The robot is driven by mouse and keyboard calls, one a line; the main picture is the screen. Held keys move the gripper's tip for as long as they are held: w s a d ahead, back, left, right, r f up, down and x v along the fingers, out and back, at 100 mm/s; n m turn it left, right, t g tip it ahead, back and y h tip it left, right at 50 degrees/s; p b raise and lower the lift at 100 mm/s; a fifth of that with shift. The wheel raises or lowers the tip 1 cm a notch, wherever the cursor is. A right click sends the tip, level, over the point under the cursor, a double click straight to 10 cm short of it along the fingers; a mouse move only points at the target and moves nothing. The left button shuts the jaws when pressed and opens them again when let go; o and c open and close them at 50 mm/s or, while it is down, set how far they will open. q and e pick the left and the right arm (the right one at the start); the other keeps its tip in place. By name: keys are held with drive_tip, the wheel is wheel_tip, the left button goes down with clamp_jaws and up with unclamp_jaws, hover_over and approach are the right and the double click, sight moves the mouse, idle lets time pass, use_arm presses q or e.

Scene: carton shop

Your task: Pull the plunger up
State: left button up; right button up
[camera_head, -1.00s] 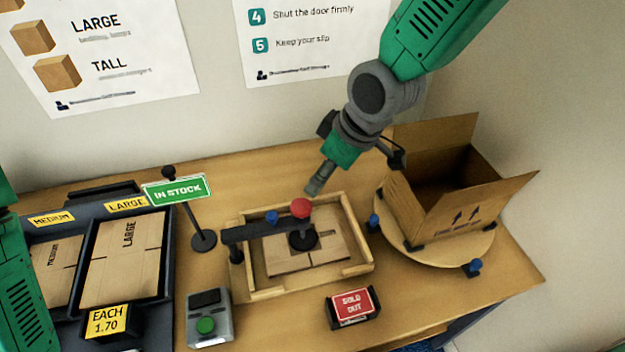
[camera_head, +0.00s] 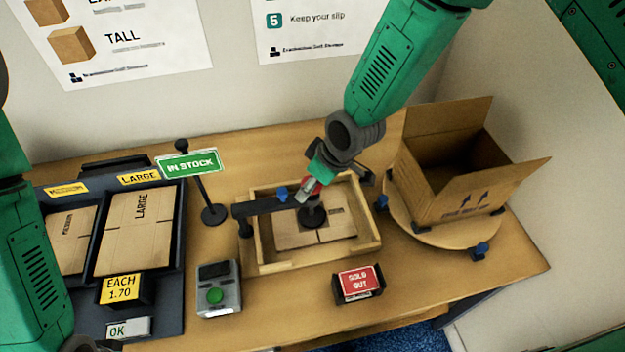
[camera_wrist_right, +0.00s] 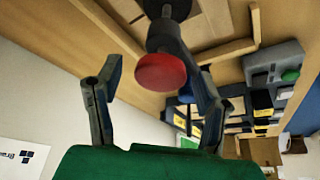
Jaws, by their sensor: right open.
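The plunger has a red knob (camera_wrist_right: 160,73) on a dark stem, above a black disc (camera_head: 312,217) on the flat carton (camera_head: 335,234) in the wooden frame (camera_head: 318,258). In the head view the knob is largely covered by my right gripper (camera_head: 312,188). In the wrist view my right gripper (camera_wrist_right: 155,80) is open, with the red knob between its two fingers. I cannot tell whether a finger touches it. My left arm shows at the left edge; its gripper is out of view.
A dark bar (camera_head: 262,206) with a blue knob crosses the frame's left side. An open carton (camera_head: 455,195) stands on a round turntable (camera_head: 440,238) at the right. The IN STOCK sign (camera_head: 190,165), a green-button box (camera_head: 218,290) and the SOLD OUT sign (camera_head: 359,282) stand nearby.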

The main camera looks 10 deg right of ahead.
drive_tip(key=shift+a, duration=0.1)
clamp_jaws()
wheel_tip(320, 180, up, 6)
drive_tip(key=p, duration=0.4)
drive_tip(key=shift+w+f, duration=0.15)
drive_tip(key=shift+w, duration=0.05)
drive_tip(key=shift+c, duration=1.6)
unclamp_jaws()
drive_tip(key=o, duration=0.3)
drive_tip(key=shift+s, duration=0.1)
drive_tip(key=shift+s+d, duration=0.1)
drive_tip(key=shift+d, duration=0.1)
